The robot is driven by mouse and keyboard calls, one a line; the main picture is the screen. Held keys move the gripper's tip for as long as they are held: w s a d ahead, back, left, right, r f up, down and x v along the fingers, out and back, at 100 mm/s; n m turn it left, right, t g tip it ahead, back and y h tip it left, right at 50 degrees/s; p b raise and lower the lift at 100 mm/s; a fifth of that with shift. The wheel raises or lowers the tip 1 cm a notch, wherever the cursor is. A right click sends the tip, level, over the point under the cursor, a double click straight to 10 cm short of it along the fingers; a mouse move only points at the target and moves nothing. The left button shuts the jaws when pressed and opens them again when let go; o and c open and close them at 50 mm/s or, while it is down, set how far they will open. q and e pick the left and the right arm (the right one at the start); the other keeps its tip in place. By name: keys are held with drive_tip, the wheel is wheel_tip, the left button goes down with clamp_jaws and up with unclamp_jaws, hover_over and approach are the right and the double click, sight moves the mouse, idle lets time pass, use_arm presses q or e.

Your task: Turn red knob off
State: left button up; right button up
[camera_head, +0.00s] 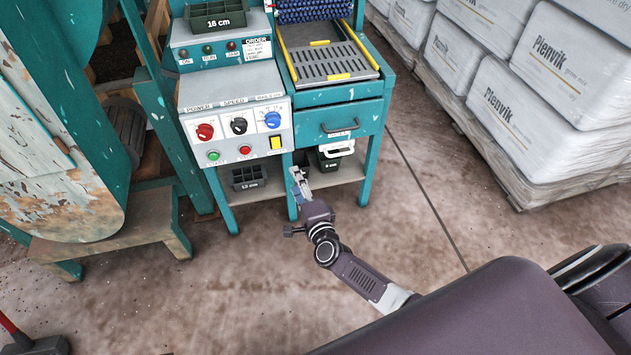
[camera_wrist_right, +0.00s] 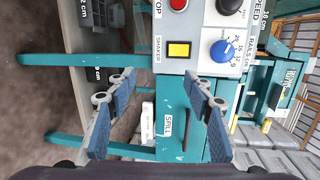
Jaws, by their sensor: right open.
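The red knob (camera_head: 205,131) is on the white control panel (camera_head: 232,133), under the word POWER, at the panel's left. The setting of its pointer is too small to tell. The red knob is not in the right wrist view. My right gripper (camera_head: 299,180) is in front of the machine, below and to the right of the panel, and apart from the knob. In the right wrist view its two fingers (camera_wrist_right: 162,88) are spread with nothing between them. My left gripper is not in view.
Beside the red knob are a black knob (camera_head: 239,126) and a blue knob (camera_head: 272,120). Below are a green button (camera_head: 213,155), a red button (camera_head: 245,150) and a yellow switch (camera_head: 276,142). A drawer (camera_head: 340,124) is at right. Wrapped bags (camera_head: 540,80) stand farther right.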

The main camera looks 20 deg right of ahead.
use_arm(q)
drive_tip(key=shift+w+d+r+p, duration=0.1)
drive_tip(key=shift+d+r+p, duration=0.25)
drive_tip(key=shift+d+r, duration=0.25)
use_arm(e)
drive_tip(key=shift+s+d+f+n+g, duration=0.3)
drive_tip(key=shift+s+d+f+n, duration=0.3)
drive_tip(key=shift+s+f+n, duration=0.25)
